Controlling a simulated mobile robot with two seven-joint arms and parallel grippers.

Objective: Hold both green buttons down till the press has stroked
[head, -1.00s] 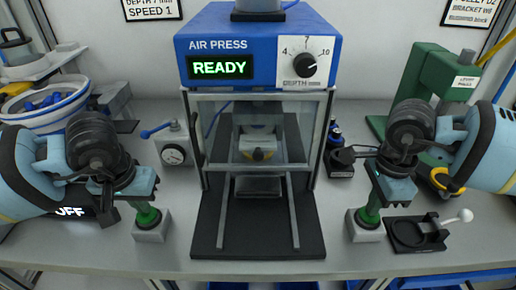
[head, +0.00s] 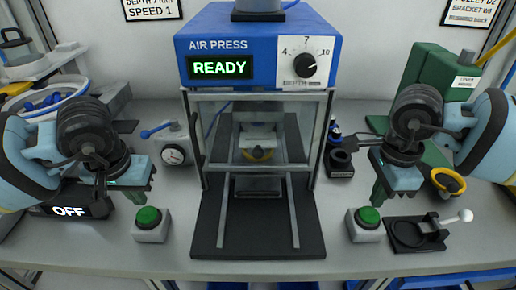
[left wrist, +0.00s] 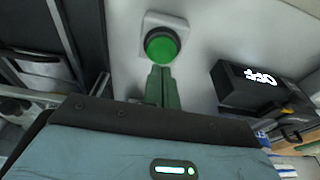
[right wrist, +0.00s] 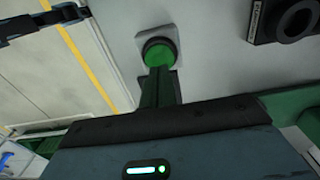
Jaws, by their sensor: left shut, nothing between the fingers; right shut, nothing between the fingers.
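The left green button (head: 148,217) sits on a pale square box at the front left of the bench. It also shows in the left wrist view (left wrist: 162,45). The right green button (head: 368,217) sits on a like box at the front right, and in the right wrist view (right wrist: 158,53). My left gripper (head: 138,196) is shut and empty, above and behind its button, apart from it. My right gripper (head: 380,194) is shut and empty, above and behind its button. The blue air press (head: 258,45) stands between them, its display reading READY (head: 219,67).
The press's clear guard (head: 258,130) is at the front of its frame, over a dark base with rails. A box reading OFF (head: 69,211) is at far left. A black fixture with a white-knobbed lever (head: 417,233) lies right of the right button.

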